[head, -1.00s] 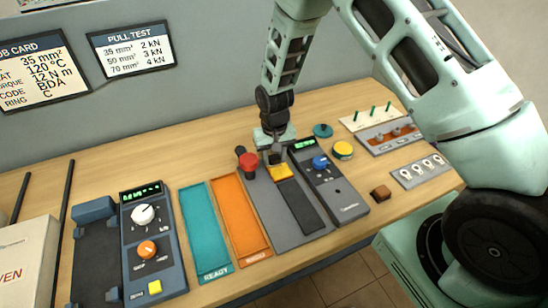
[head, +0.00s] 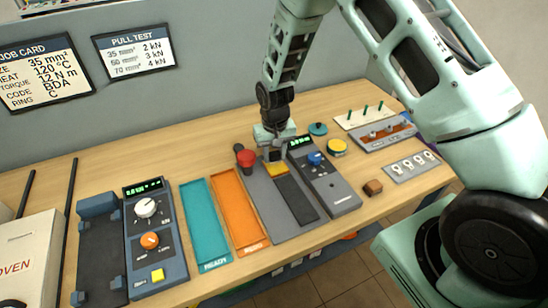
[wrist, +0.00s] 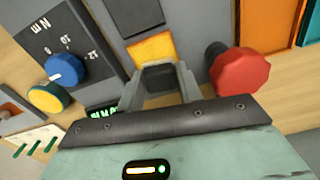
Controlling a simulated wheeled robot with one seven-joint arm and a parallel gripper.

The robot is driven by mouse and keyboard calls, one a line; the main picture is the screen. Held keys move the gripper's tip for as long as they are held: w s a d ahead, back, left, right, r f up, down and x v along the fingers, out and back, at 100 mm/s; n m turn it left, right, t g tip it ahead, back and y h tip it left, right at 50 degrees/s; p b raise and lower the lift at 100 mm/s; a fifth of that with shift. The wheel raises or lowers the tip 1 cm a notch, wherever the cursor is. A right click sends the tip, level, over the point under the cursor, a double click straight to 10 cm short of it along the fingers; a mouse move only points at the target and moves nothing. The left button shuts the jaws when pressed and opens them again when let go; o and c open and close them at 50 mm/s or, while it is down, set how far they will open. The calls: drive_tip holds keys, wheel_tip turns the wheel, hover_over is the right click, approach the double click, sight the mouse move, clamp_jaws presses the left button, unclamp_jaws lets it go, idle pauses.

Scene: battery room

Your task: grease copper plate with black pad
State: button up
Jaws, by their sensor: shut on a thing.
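My gripper (head: 272,155) points down over the grey fixture (head: 267,205). In the wrist view its fingers (wrist: 160,72) are shut on a small dark block, which looks like the black pad (wrist: 160,79); the fingers partly hide it. Just past the fingers is an orange-yellow patch (wrist: 152,48) at the end of a dark strip (head: 297,200); it also shows in the head view (head: 275,169). I cannot tell whether the pad touches it. A copper-coloured plate (head: 391,132) lies in a grey holder at the right; whether it is the task's plate is unclear.
A red knob (head: 245,158) stands close left of the gripper. A meter box with a blue knob (head: 315,158) is close right. Orange (head: 237,210) and teal (head: 203,222) trays lie left. The bench behind the trays is clear.

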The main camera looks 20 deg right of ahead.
drive_tip(key=shift+s+r+p, duration=0.1)
drive_tip(key=shift+r+p, duration=1.6)
drive_tip(key=shift+r, duration=1.2)
